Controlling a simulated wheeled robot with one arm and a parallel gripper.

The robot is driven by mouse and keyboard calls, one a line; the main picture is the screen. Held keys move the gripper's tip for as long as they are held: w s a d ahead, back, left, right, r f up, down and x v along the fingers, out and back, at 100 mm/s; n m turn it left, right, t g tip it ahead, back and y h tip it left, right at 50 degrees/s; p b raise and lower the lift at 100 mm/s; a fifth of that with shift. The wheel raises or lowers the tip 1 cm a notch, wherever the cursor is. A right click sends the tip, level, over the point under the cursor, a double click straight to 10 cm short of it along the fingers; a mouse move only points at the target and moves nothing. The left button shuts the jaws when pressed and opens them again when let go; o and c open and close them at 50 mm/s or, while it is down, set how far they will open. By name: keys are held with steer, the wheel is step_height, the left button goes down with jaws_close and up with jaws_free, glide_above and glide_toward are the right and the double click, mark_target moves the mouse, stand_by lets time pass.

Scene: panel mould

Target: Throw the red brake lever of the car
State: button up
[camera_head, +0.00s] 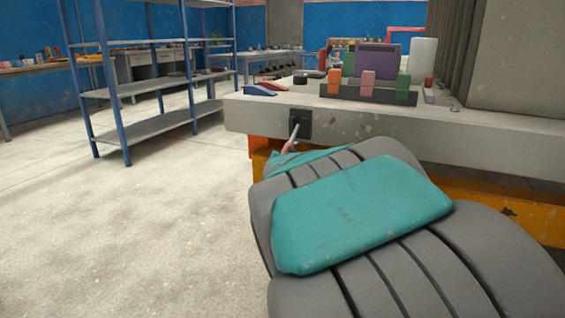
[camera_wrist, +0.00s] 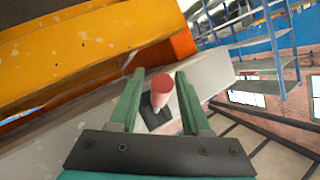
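The brake lever shows in the wrist view as a red knob (camera_wrist: 162,84) on a short pale stem, rising from a black plate (camera_wrist: 152,112) on the side of the pale car bed. My gripper (camera_wrist: 160,76) is open, with a green finger on each side of the knob. Narrow gaps show between knob and fingers, so it does not look gripped. In the head view the pale lever (camera_head: 294,133) slants down from its black plate (camera_head: 301,124). My arm hides most of my gripper there, and the knob is partly hidden at the arm's edge.
The pale car bed (camera_head: 262,118) carries a dark rack (camera_head: 350,92) with coloured blocks. An orange frame (camera_head: 540,228) runs beneath it, and appears yellow-orange close at upper left in the wrist view (camera_wrist: 80,50). A blue shelf unit (camera_head: 120,88) stands behind left. The floor at left is clear.

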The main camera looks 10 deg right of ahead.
steer(key=shift+o, duration=0.6)
